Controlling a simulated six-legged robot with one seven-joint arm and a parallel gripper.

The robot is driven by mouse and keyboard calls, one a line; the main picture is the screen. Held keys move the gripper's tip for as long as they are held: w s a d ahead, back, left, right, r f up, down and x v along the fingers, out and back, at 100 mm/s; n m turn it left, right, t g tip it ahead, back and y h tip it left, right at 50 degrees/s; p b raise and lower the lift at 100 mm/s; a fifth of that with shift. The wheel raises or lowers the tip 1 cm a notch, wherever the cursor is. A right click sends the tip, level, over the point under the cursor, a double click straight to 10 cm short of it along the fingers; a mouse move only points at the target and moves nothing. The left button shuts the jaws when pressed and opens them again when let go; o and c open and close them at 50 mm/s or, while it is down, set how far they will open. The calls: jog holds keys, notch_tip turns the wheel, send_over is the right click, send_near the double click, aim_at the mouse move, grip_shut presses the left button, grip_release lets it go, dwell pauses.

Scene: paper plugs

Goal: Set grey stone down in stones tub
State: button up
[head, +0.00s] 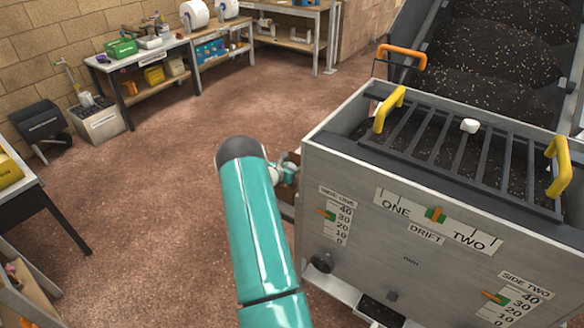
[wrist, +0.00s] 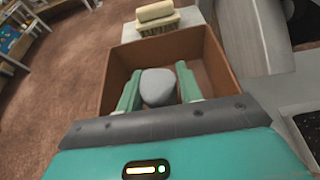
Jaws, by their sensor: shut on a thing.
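My gripper (wrist: 158,85) is shut on the grey stone (wrist: 158,88), a smooth rounded lump between the two green fingers in the wrist view. Below and around it is an open brown tub (wrist: 216,58), with its walls on the left, far and right sides showing. The stone is over the tub's inside; I cannot tell whether it touches the floor. I read no label on the tub. In the head view my gripper (head: 286,173) is beside the left end of the big grey machine, and the stone is hidden there. Only a brown bit of the tub (head: 291,158) shows.
The grey machine (head: 400,230) with its barred top (head: 440,150) fills the right. A cream brush-like item (wrist: 157,18) lies just beyond the tub. Workbenches (head: 150,58) and a grey bin (head: 103,122) line the back left. The brown floor (head: 170,180) between is clear.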

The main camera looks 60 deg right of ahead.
jog(key=o, duration=1)
jog(key=shift+f, duration=0.1)
jog(key=shift+r, duration=0.3)
jog(key=v, duration=1.2)
jog(key=shift+r, duration=0.35)
